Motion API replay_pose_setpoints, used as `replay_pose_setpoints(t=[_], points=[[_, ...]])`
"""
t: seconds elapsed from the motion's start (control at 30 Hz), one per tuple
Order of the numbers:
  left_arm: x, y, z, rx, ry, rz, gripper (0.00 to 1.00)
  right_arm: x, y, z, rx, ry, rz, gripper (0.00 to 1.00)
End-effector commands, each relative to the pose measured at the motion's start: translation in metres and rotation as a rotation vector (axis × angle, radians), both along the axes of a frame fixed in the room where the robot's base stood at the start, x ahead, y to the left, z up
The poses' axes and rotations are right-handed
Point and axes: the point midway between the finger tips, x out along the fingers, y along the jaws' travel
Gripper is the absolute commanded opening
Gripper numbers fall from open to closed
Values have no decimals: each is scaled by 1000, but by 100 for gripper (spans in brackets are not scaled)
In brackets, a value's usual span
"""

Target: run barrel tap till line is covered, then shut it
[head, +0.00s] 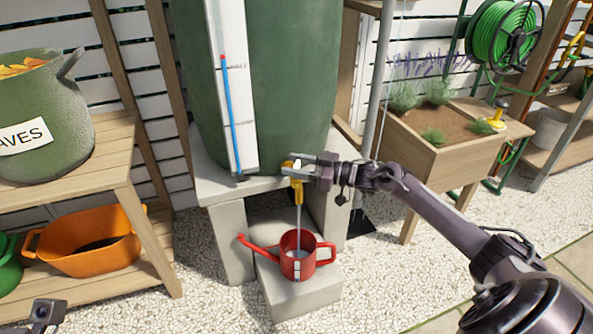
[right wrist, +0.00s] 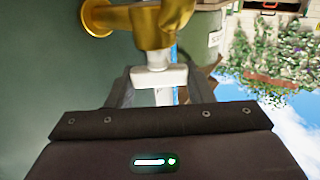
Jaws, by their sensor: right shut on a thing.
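The large green barrel (head: 290,70) has a white gauge strip with a blue column (head: 233,120) and a red tip. Its brass-yellow tap (head: 296,188) sits low on the front; it also shows in the right wrist view (right wrist: 165,22). A thin pale stream runs from the tap into the red watering can (head: 311,262), upright below. A small pale marked strip (head: 297,266) shows on the can; its level is too small to read. My right gripper (head: 298,168) is shut on the tap's white handle (right wrist: 158,76). My left gripper (head: 43,311) shows only partly at bottom left.
The can stands on a grey block (head: 300,296) under the barrel's stone stand (head: 232,240). A wooden shelf (head: 90,165) at left holds a grey-green pot and an orange tub (head: 90,240). A wooden planter (head: 425,147) stands at right. Pale gravel lies around.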

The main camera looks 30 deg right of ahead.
Motion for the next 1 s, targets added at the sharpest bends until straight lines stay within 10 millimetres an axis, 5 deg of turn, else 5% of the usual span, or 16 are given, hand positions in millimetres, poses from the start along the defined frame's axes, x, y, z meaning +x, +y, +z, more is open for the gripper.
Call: replay_pose_setpoints(t=[1.0], points=[[3,-2,-16,11,-24,3,36,0,0,1,-2,-3,122,24]])
